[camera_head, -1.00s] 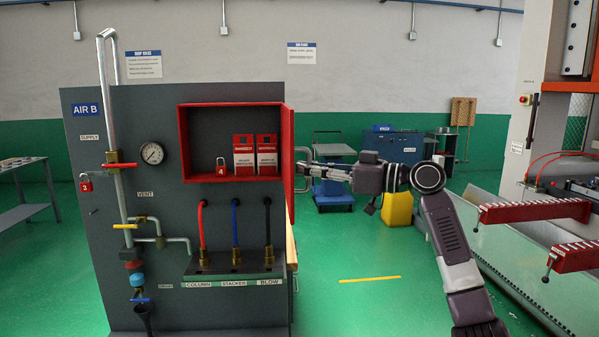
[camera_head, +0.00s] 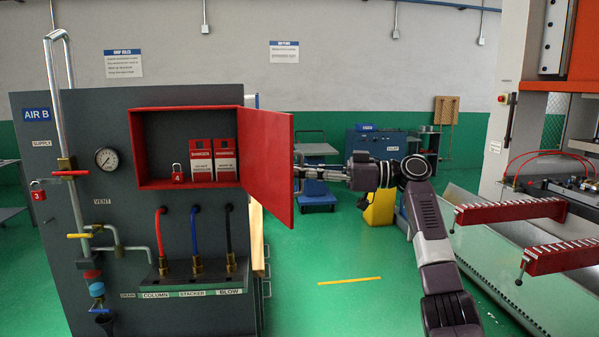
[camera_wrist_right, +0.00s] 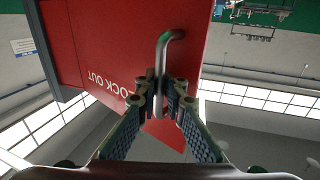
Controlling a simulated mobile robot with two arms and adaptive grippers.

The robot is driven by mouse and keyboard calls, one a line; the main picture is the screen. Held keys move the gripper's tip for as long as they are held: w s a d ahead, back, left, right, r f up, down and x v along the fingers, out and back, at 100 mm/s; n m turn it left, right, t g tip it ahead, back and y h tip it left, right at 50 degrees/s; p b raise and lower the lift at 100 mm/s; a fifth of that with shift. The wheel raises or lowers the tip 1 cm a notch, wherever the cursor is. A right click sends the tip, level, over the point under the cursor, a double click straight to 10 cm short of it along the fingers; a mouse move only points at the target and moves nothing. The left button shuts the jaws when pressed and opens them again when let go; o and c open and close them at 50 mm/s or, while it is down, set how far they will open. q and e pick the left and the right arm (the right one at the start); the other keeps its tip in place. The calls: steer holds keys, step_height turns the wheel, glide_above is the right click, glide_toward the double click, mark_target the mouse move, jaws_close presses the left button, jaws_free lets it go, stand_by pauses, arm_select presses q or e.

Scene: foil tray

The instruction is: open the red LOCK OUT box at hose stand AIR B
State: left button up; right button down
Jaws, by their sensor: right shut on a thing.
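The red LOCK OUT box (camera_head: 137,150) is on the upper right of the AIR B panel (camera_head: 75,230). Its door (camera_head: 267,160) is swung out to the right, so the inside shows. Inside are a red padlock numbered 4 (camera_head: 178,176) and two red-and-white danger tags (camera_head: 201,165). In the right wrist view the door's outer face (camera_wrist_right: 110,45), lettered LOCK OUT, carries a bent metal handle (camera_wrist_right: 163,50). My right gripper (camera_wrist_right: 164,95) is shut on this handle. In the head view its fingertips are hidden behind the door. My left gripper is out of view.
Red, blue and black hoses (camera_head: 194,235) hang below the box. A pressure gauge (camera_head: 107,159) and pipes are on the panel's left. A machine with red toothed bars (camera_head: 510,212) stands at right. Green floor (camera_head: 350,310) is clear between.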

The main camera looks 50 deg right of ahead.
steer(key=shift+a+f, duration=0.15)
steer(key=shift+f, duration=0.15)
steer(key=c, duration=2.3)
jaws_free()
steer(key=shift+c, duration=0.2)
steer(key=shift+s+d+r, duration=0.15)
steer(key=shift+s+d, duration=0.1)
steer(key=shift+s, duration=0.1)
steer(key=v, duration=1.1)
steer(key=shift+s+d, duration=0.3)
